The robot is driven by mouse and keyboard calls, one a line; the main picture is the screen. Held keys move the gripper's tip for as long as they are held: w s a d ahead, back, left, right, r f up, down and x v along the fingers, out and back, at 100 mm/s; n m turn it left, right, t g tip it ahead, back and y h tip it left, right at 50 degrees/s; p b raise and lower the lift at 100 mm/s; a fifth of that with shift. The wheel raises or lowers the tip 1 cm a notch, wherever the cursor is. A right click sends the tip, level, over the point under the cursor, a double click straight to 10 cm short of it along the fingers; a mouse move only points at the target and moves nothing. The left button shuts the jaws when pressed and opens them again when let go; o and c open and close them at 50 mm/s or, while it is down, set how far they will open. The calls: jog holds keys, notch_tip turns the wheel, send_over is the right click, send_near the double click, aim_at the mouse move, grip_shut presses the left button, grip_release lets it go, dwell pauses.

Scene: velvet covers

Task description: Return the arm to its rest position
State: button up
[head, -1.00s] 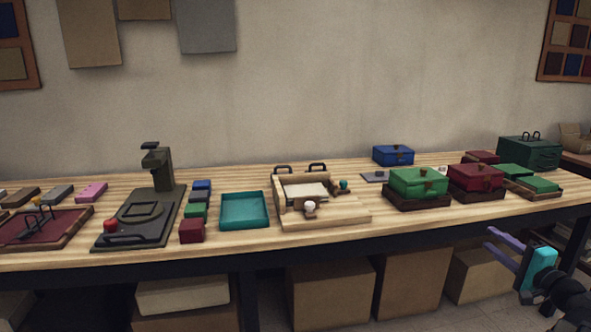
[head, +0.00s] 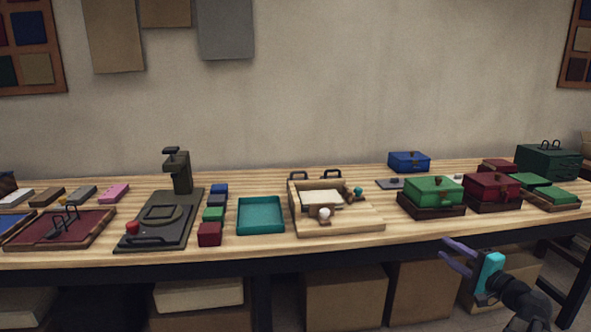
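My gripper (head: 452,257) is at the lower right of the head view, in front of the table's front edge. Its two purple fingers are spread apart and nothing is between them. A cyan block-like part (head: 489,272) of my arm sits behind the fingers, and dark arm links run to the bottom right. The gripper touches nothing that I can see.
The wooden workbench (head: 270,247) spans the view. It holds a dark press (head: 160,215), a teal tray (head: 261,215), a wooden box frame (head: 345,225), a green case (head: 433,190) and a dark red case (head: 492,187). Cardboard boxes (head: 345,297) stand underneath.

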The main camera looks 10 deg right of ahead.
jog(key=w+a+f+n+g+y+p, duration=0.1)
jog(key=w+a+f, duration=0.25)
jog(key=a, duration=0.35)
jog(key=w+a+f+n+g+y+p, duration=0.1)
jog(key=w+a+f+g+y+p, duration=0.1)
jog(key=a+f, duration=0.4)
jog(key=w+a+f+n+g+y+p, duration=0.1)
jog(key=w+a+f, duration=0.2)
jog(key=a, duration=0.5)
jog(key=s+a+f+n+g+y+p, duration=0.1)
jog(key=s+a+f+n+g+p, duration=0.2)
jog(key=a+f, duration=0.55)
jog(key=s+a+f+g+y+p, duration=0.1)
jog(key=s+a+f+g, duration=0.4)
jog(key=a, duration=0.7)
jog(key=s+a+f+n+g+h+p, duration=0.1)
jog(key=s+a+f+n+g+p, duration=0.2)
jog(key=s+a+f, duration=0.5)
jog(key=s+a+f+n+g+h+p, duration=0.1)
jog(key=s+a+f+n+g, duration=0.25)
jog(key=s+f, duration=0.45)
jog(key=s+d+f+n+g+h+p, duration=0.1)
jog(key=s+d+f+n+g+h, duration=0.15)
jog(key=s, duration=0.85)
jog(key=s+d+n+g+h, duration=0.1)
jog(key=s+d+n+h, duration=0.1)
jog(key=d, duration=0.6)
jog(key=shift+s+f+g+h, duration=0.15)
jog(key=shift+s+g+h, duration=0.25)
jog(key=shift+s+h, duration=0.6)
